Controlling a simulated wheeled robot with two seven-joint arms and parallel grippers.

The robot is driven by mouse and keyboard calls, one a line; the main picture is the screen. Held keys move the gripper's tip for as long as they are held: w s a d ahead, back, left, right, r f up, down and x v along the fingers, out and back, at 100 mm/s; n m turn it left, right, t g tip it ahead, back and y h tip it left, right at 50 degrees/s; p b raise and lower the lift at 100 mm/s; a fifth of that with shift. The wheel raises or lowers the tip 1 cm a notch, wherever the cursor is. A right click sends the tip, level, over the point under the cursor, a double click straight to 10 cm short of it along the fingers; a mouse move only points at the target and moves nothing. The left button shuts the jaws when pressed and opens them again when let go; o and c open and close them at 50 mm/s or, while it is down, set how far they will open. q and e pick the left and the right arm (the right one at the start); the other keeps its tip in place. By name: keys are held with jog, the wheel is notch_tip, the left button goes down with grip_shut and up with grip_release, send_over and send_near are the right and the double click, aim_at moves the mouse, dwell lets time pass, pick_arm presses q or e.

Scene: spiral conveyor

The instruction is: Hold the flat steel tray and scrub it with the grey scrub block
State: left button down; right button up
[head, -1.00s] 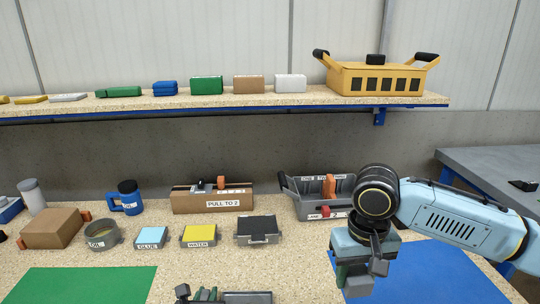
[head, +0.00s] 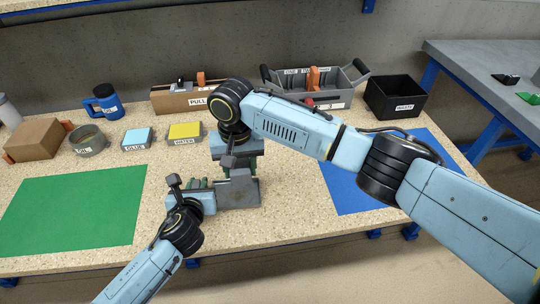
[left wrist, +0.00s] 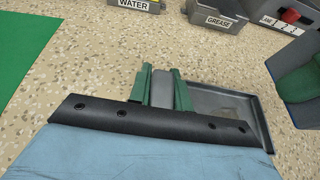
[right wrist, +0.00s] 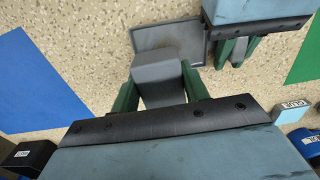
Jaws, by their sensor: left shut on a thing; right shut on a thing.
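The flat steel tray (head: 246,203) is a shallow grey tray low over the table between the mats. My left gripper (head: 200,185) is shut on its left edge; the left wrist view shows the green fingers (left wrist: 162,88) on the tray (left wrist: 232,100). My right gripper (head: 236,168) points down, shut on the grey scrub block (head: 238,188). In the right wrist view the block (right wrist: 162,78) sits between the fingers and overlaps part of the tray (right wrist: 185,40). I cannot tell whether block and tray touch.
A green mat (head: 75,210) lies at left and a blue mat (head: 345,190) at right. The table front is clear.

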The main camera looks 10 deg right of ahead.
jog(key=shift+s+a+f, duration=0.15)
jog(key=shift+a+f, duration=0.2)
jog(key=shift+a, duration=0.4)
jog(key=shift+f, duration=2.5)
jog(key=o, duration=0.4)
jog(key=c, duration=0.4)
jog(key=shift+f, duration=0.75)
